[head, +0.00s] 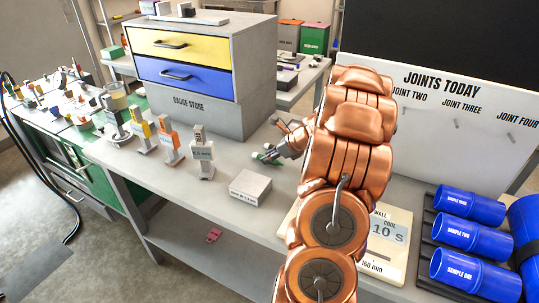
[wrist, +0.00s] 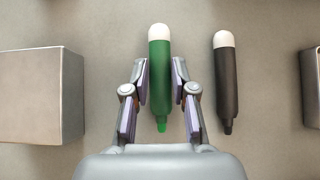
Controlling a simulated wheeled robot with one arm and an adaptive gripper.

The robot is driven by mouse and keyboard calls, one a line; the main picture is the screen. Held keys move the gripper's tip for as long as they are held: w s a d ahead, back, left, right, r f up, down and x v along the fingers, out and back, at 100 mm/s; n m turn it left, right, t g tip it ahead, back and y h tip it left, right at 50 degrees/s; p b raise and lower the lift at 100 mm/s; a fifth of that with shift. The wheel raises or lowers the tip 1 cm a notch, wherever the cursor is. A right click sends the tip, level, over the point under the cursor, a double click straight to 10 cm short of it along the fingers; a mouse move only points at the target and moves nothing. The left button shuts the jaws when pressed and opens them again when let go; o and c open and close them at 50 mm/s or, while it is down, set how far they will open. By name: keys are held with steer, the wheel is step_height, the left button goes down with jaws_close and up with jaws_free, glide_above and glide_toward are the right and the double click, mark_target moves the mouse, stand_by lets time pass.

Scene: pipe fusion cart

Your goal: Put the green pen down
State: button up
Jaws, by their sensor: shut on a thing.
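I cannot tell whether the pen touches the bench.
A black pen (wrist: 227,85) lies just right of the green one. A grey block (wrist: 40,95) is at left. In the head view, several gauge stands (head: 202,155) and a white box (head: 250,188) stand on the bench (head: 222,210). The gauge store cabinet (head: 240,70) is behind.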

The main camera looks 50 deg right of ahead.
steer(key=shift+f, duration=0.2)
steer(key=shift+f, duration=0.1)
steer(key=o, duration=0.9)
steer(key=shift+f+b, duration=0.25)
steer(key=shift+b, duration=0.4)
steer(key=b+v, duration=0.1)
steer(key=v, duration=0.7)
steer(key=shift+d, duration=0.1)
